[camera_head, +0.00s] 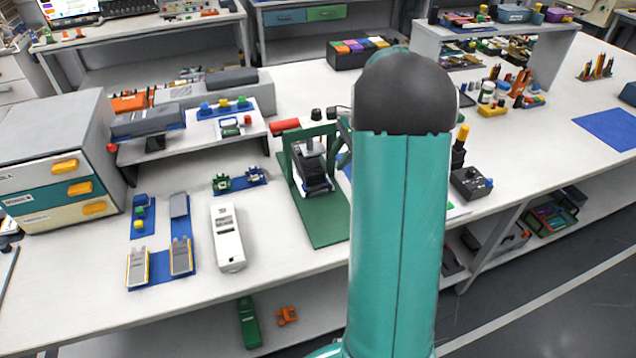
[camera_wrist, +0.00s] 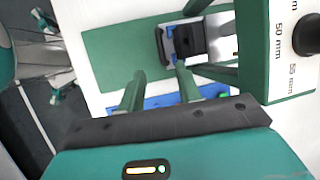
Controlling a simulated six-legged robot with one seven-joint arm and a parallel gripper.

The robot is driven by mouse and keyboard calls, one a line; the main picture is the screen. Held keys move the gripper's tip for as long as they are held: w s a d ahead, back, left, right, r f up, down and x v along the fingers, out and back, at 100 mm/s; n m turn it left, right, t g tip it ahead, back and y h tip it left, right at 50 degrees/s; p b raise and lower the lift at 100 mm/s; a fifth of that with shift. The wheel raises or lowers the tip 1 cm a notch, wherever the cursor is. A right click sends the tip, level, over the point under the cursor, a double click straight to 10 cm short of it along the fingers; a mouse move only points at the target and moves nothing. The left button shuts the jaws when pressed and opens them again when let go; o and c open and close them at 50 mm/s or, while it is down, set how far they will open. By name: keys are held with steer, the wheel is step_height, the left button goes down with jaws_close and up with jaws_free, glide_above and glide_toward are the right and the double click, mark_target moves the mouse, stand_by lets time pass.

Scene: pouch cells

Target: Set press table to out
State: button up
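The press has a green frame (camera_head: 290,160) on a green base plate (camera_head: 326,228), left of my arm in the head view. Its press table (camera_head: 318,185), a dark block with pale edges, sits inside the frame at the back of the plate. The wrist view shows the press table (camera_wrist: 190,42) with a blue-grey bar (camera_wrist: 165,46) on its left end. My gripper (camera_wrist: 160,72) is open, its two green fingers apart. The bar lies just beyond the fingertips, nearer the right finger. I see no clear contact. My arm hides the gripper in the head view.
A white device (camera_head: 227,238) and blue fixtures (camera_head: 160,268) lie to the left. A black control box (camera_head: 470,184) stands right of my arm. The front of the green plate is clear.

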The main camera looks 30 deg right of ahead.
mark_target(318, 187)
steer(key=x, duration=1.1)
steer(key=shift+a+f, duration=0.15)
steer(key=shift+f, duration=0.05)
jaws_close()
